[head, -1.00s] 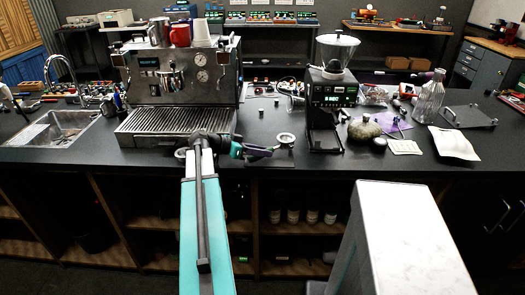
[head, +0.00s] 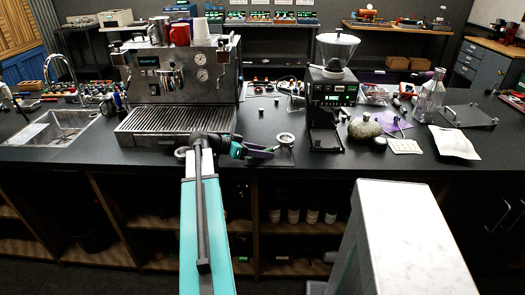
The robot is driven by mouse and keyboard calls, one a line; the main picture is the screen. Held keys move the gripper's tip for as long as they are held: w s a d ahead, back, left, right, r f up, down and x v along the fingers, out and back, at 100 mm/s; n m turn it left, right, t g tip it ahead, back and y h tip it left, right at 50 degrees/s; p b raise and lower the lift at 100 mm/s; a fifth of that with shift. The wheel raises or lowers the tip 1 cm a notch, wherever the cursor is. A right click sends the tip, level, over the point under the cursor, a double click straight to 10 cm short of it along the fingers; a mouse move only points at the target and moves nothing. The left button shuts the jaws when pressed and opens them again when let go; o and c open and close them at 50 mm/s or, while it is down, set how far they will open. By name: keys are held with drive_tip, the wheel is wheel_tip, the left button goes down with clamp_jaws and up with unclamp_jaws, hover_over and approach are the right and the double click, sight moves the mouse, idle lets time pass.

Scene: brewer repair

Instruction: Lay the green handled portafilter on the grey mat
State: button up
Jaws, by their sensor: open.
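A round metal portafilter head (head: 285,139) is on the counter, at the right of my arm's end in the head view. It sits at a darker grey mat (head: 284,160), whose edges are hard to make out. My gripper (head: 262,152) is open, low over the counter, with purple parts reaching toward the portafilter head. A green-teal piece shows just left of the purple; I cannot tell whether it is the handle or part of my wrist. The handle is otherwise not clear, and whether the jaws touch the portafilter is too small to tell.
The espresso machine (head: 183,80) with its drip tray (head: 170,120) stands left of my gripper. A grinder (head: 330,105) stands to the right, with a rounded olive object (head: 364,128) and a glass bottle (head: 429,100) beyond. The counter's front edge is close.

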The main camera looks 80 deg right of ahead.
drive_tip(key=shift+w, duration=0.1)
drive_tip(key=b+v, duration=0.3)
drive_tip(key=v, duration=1)
drive_tip(key=shift+w+a+r, duration=0.2)
drive_tip(key=shift+r, duration=0.05)
